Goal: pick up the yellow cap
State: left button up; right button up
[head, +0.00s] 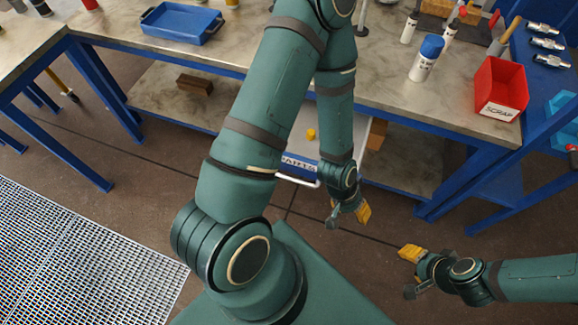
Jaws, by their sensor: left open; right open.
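A small yellow cap (311,134) lies on a pale surface that looks like the inside of an open drawer (300,163) marked PARTS, below the workbench top. It shows in the gap between two links of my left arm. My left gripper (348,216) is open and empty, in front of the drawer and to the right of the cap, pointing down. My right gripper (410,272) is open and empty, lower right, well apart from the cap. My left arm hides part of the drawer.
The workbench (385,85) holds a blue tray (181,23), a white bottle with a blue lid (426,58) and a red scrap bin (500,88). The drawer's handle (297,180) sticks out at the front. Brown blocks (195,84) lie on the lower shelf. The floor in front is clear.

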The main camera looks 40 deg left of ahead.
aim_at(309, 135)
jog(key=u, duration=1.3)
